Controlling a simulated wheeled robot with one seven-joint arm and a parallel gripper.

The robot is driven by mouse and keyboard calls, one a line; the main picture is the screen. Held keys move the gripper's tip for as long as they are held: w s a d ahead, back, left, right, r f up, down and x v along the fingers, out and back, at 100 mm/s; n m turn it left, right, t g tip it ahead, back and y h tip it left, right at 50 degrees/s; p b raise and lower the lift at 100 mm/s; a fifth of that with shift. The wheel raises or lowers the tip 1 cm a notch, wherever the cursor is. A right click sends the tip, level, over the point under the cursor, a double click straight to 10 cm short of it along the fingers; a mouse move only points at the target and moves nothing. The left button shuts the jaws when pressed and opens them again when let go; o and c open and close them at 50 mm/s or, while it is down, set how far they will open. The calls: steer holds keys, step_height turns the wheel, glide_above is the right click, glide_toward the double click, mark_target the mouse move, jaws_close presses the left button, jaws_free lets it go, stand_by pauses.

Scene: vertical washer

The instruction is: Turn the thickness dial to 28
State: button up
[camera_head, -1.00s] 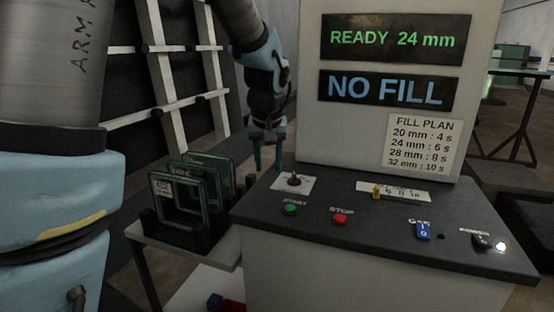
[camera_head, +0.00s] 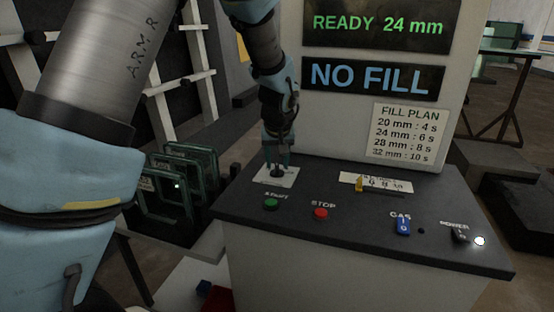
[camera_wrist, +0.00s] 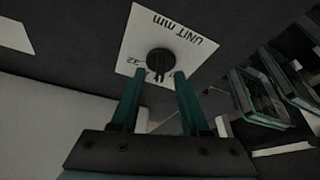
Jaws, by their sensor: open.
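The thickness dial (camera_wrist: 160,62) is a dark round knob on a white plate marked "UNIT mm" (camera_wrist: 178,28) in the wrist view. A "32" shows by the plate's edge; other numbers are mostly hidden. In the head view the dial plate (camera_head: 288,178) lies at the console's left back corner. My gripper (camera_wrist: 154,76) is open, with one green finger on each side below the knob in the wrist view. In the head view my gripper (camera_head: 277,165) is right over the dial. I cannot tell whether the fingers touch it. The display (camera_head: 378,24) reads "READY 24 mm".
The console top holds a green start button (camera_head: 271,204), red stop button (camera_head: 320,214), a yellow slider (camera_head: 359,184), blue gas switch (camera_head: 403,225) and power switch (camera_head: 460,236). A "NO FILL" sign (camera_head: 372,77) and fill plan (camera_head: 408,131) are above. Framed glass units (camera_head: 165,195) stand left.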

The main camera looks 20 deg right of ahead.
steer(key=shift+w+d+f, duration=0.1)
steer(key=shift+w+f, duration=0.1)
steer(key=shift+f, duration=0.3)
jaws_close()
stand_by(0.3)
